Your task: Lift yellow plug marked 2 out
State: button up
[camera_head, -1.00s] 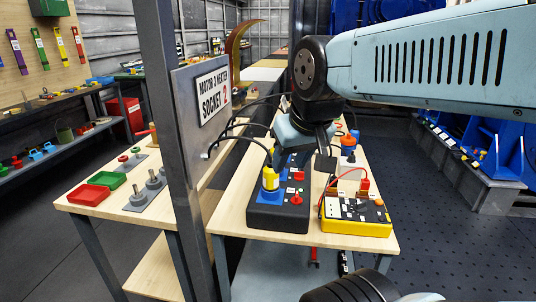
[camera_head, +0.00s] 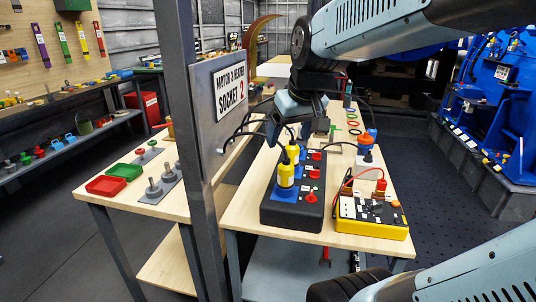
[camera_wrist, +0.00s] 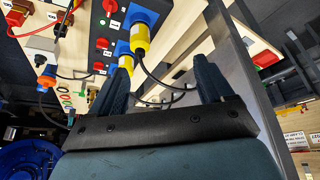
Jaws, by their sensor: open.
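Two yellow plugs stand upright in blue sockets on a black socket box. The nearer plug (camera_head: 286,174) and the farther plug (camera_head: 293,153) each have a black cable. In the wrist view, the larger plug (camera_wrist: 140,37) and the smaller plug (camera_wrist: 125,61) lie beyond the fingers; no number is legible on either. The black socket box (camera_head: 291,213) has red switches beside the sockets. My gripper (camera_head: 294,128) is open and empty, above and behind the plugs. Its two dark fingers show in the wrist view (camera_wrist: 160,85), with cables visible between them and no plug in the grip.
A grey post (camera_head: 190,150) with a sign plate (camera_head: 231,92) reading "Motor 3 Heater Socket 2" stands left of the box. A yellow tester (camera_head: 372,227) with leads sits at right. An orange-and-blue connector (camera_head: 367,140) is behind it. Black cables loop near my gripper.

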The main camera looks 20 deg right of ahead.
jog(key=w+d+f, duration=0.2)
jog(key=w+d, duration=0.4)
jog(key=w, duration=0.4)
jog(key=n, duration=0.1)
send_near(291, 151)
jog(key=w+d+r, duration=0.2)
jog(key=shift+g+y, duration=0.3)
jog(key=x, duration=1.3)
jog(key=shift+f, duration=0.35)
jog(key=shift+c, duration=0.4)
jog(key=c, duration=1.1)
